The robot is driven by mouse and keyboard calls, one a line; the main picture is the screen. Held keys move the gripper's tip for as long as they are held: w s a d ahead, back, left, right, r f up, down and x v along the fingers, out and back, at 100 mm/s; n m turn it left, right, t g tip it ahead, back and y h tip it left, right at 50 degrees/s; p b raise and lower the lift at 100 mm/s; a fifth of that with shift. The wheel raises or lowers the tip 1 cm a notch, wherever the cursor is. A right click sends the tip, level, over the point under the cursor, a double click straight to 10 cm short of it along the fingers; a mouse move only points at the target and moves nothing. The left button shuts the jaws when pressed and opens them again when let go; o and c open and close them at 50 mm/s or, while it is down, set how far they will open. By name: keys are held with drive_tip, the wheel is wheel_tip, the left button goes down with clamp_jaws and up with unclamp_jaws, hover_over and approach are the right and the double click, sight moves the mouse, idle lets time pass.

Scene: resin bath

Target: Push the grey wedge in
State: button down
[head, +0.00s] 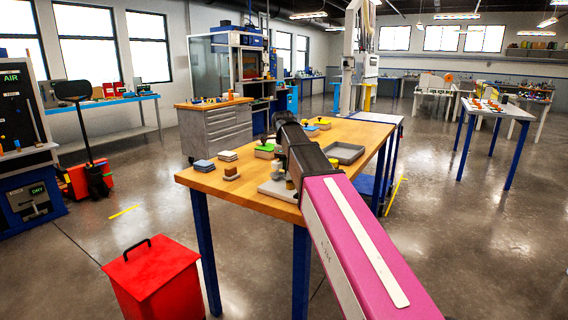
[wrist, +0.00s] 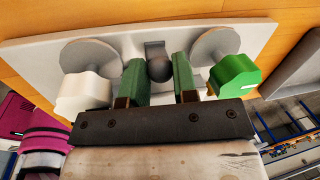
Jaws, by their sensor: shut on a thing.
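The grey wedge (wrist: 155,48) is in the wrist view, near the middle of a pale plate (wrist: 35,50), with a dark round knob at its near end. My gripper (wrist: 160,72) has its two green fingers on either side of that knob, shut on it. The wedge's lower part and how deep it sits are hidden. In the head view my arm covers the wedge and my fingertips; part of the pale plate (head: 272,190) shows on the wooden table.
Grey discs stand left (wrist: 90,55) and right (wrist: 215,43) of the wedge. A white lobed knob (wrist: 85,93) and a green lobed knob (wrist: 235,75) flank my fingers closely. A grey tray (head: 344,153) lies to the right on the wooden table (head: 225,187).

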drive_tip(key=shift+s+d, duration=0.1)
drive_tip(key=shift+d, duration=0.1)
drive_tip(key=c, duration=1.2)
unclamp_jaws()
drive_tip(key=r, duration=0.3)
drive_tip(key=s+r, duration=0.1)
drive_tip(key=r, duration=0.3)
drive_tip(key=s+a+r, duration=0.1)
drive_tip(key=r, duration=0.2)
drive_tip(key=shift+r, duration=0.35)
